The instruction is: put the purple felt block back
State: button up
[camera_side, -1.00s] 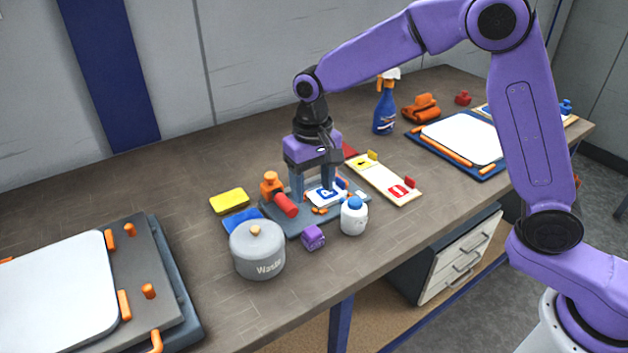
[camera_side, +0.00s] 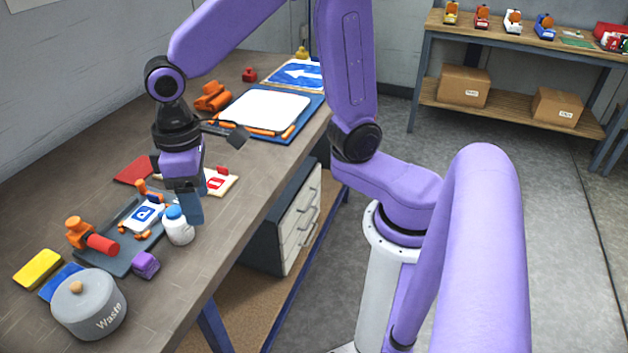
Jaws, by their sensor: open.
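The purple felt block (camera_side: 146,265) is a small block on the table, at the front edge of the dark grey fixture (camera_side: 118,256). It stands between the grey waste pot and the white bottle, apart from my gripper. My gripper (camera_side: 190,207) points down behind the white bottle with the blue cap (camera_side: 178,226), right of the blue-and-white sign plate (camera_side: 145,214) on the fixture. It is open, and I see nothing held in it. One finger shows clearly; the other is mostly hidden. I cannot tell its exact height above the table.
The grey waste pot (camera_side: 88,305) has its lid on. A yellow pad (camera_side: 38,269) and a blue pad (camera_side: 60,281) lie behind it. A red roller tool (camera_side: 100,243) rests on the fixture. A board with a white panel (camera_side: 265,110) lies farther back.

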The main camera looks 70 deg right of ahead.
jog(key=s+d+n, duration=0.3)
jog(key=s+d, duration=0.2)
jog(key=s, duration=0.3)
jog(key=s+d+n, duration=0.3)
jog(key=s+d, duration=0.3)
jog(key=s, duration=0.2)
jog(key=shift+s+f+n, duration=0.3)
jog(key=shift+s+f, duration=0.05)
jog(key=shift+f, duration=0.05)
